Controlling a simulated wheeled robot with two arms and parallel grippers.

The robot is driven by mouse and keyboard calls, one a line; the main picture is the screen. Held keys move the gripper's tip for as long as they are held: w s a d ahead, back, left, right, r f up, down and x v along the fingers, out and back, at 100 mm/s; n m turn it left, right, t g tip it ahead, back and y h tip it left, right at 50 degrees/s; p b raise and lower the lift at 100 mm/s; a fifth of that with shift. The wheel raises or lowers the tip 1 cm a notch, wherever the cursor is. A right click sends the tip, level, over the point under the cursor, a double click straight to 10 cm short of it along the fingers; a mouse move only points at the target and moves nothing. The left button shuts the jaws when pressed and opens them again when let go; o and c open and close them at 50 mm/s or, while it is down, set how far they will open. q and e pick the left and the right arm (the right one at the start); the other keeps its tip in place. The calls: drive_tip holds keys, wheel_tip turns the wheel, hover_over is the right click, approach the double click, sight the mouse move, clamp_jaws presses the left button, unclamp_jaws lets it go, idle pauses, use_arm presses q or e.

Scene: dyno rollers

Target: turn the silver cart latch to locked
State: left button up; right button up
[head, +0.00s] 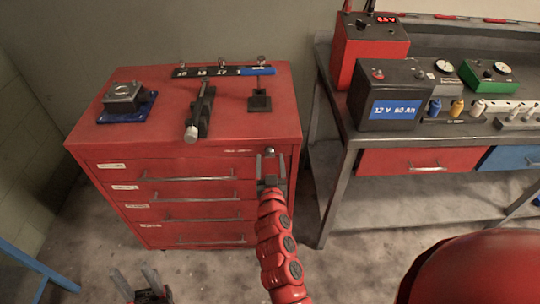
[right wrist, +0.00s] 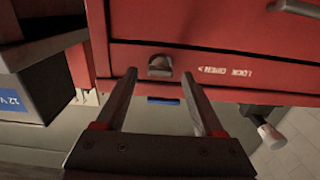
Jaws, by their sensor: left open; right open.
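The silver cart latch (right wrist: 160,66) is a small knob on the red cart's front strip, with white lettering beside it that reads upside down. In the head view the latch (head: 270,151) is at the cart's upper right front corner. My right gripper (head: 271,163) is open just in front of it. In the right wrist view my right gripper's fingertips (right wrist: 157,74) are apart, one on each side of the latch, and hold nothing. I cannot tell how far the latch is turned. My left gripper (head: 136,274) is open and empty, low at the bottom left.
The red cart (head: 195,170) has several drawers with bar handles. A clamp-like tool (head: 200,112), a blue-based fixture (head: 126,101) and a black rail (head: 223,70) are on its top. A workbench (head: 340,150) with a battery (head: 390,94) stands at the right.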

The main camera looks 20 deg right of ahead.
drive_tip(key=shift+w+d, duration=0.2)
drive_tip(key=shift+w, duration=0.4)
clamp_jaws()
